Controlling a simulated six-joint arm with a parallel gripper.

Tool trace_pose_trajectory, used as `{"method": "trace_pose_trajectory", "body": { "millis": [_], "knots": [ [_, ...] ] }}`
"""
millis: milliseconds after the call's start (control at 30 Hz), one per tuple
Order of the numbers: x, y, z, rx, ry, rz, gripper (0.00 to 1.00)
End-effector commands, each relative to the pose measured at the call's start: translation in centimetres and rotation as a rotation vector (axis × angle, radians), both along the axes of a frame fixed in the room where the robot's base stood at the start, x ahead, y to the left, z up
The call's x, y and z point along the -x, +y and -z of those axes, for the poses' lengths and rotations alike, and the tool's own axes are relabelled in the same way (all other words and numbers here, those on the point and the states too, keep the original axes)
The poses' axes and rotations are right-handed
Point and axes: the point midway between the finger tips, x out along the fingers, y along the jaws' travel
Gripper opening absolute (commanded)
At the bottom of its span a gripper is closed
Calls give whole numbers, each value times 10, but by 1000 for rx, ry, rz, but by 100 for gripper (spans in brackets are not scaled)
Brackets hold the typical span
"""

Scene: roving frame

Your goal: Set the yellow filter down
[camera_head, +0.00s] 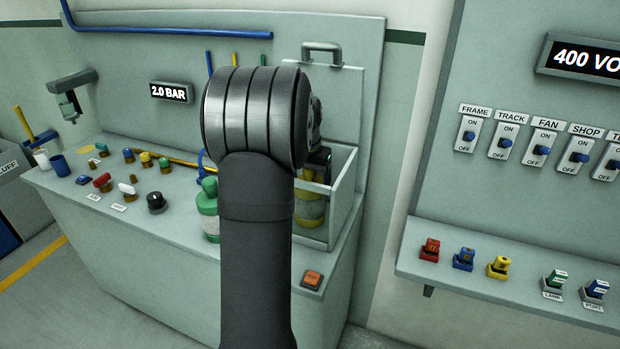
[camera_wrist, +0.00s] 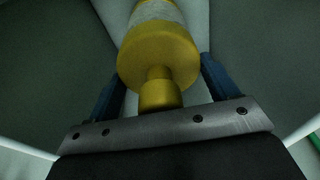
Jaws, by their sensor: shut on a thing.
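The yellow filter (camera_wrist: 160,55) is a yellow cylinder with a pale band and a narrower yellow neck. In the wrist view it lies between the two blue fingers of my gripper (camera_wrist: 165,85), which is shut on it. In the head view the filter (camera_head: 309,207) shows partly behind my arm, inside an open-fronted grey housing (camera_head: 344,192) on the bench. My arm hides much of the filter and most of the gripper there. I cannot tell whether the filter's base touches the housing floor.
A green filter (camera_head: 209,208) stands on the bench just left of my arm. An orange button (camera_head: 312,280) sits in front of the housing. A raised lid with a handle (camera_head: 322,52) is behind. Valves and knobs (camera_head: 155,202) fill the bench's left part.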

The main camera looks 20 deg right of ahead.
Motion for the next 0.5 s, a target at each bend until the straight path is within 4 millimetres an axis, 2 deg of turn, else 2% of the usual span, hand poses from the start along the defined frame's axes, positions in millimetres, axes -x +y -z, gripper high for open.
{"method": "trace_pose_trajectory", "body": {
  "millis": [300, 333, 433, 500],
  "knots": [
    [-1, 0, 2, 1, -2, 0, 29],
    [0, 0, 3, 1, -1, 0, 81],
    [0, 0, 2, 1, -1, 0, 100],
    [0, 0, 2, 1, -1, 0, 100]
  ]
}}
